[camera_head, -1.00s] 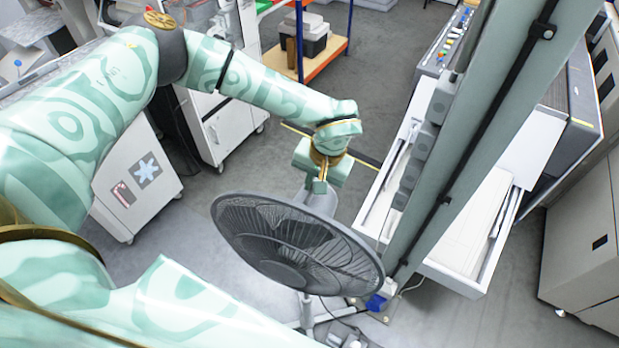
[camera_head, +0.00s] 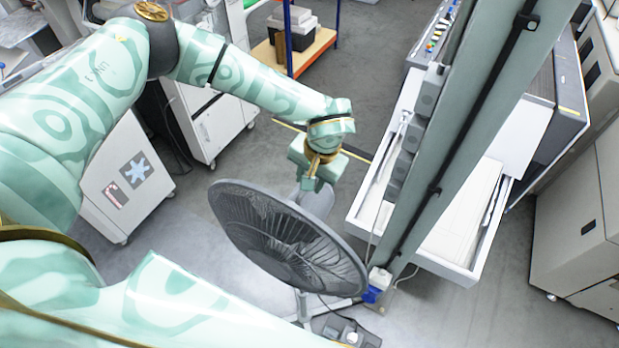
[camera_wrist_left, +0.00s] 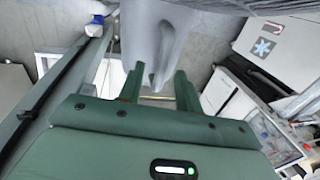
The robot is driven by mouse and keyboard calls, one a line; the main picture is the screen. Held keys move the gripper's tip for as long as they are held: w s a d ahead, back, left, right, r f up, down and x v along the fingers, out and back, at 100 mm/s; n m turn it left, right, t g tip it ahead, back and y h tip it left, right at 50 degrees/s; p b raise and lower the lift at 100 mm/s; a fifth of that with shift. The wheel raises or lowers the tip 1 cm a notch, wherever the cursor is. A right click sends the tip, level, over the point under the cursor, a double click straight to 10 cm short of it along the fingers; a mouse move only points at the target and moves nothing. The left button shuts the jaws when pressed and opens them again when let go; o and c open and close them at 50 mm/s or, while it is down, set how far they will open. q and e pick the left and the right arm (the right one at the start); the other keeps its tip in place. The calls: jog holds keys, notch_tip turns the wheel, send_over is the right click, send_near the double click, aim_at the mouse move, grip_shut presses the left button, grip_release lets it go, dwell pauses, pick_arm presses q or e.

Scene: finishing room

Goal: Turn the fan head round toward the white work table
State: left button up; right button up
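The grey fan head (camera_head: 285,238) stands in front of me on a thin stand (camera_head: 304,308), its round grille tilted and facing down-left. My left gripper (camera_head: 310,186) is behind the grille, at the fan's rear housing (camera_head: 318,199). In the left wrist view the two green fingers (camera_wrist_left: 158,76) are apart, with the narrow grey end of the fan housing (camera_wrist_left: 155,40) between them; firm contact is not clear. A white table-like unit (camera_head: 465,262) with a raised rim stands at the right, partly hidden by a green column. My right gripper is out of view.
The green column (camera_head: 455,150) rises just right of the fan, with a blue-and-white plug (camera_head: 377,285) and cable near it. A white cabinet (camera_head: 125,180) stands at the left. An orange-and-blue shelf (camera_head: 297,50) stands at the back. Grey floor is clear beyond the fan.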

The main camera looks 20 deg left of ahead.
pick_arm(q)
jog(key=d+r+b, duration=0.2)
jog(key=d+r, duration=0.1)
jog(key=r, duration=1.3)
jog(key=shift+s+b, duration=0.25)
jog(key=shift+b, duration=0.1)
jog(key=shift+d+f, duration=0.1)
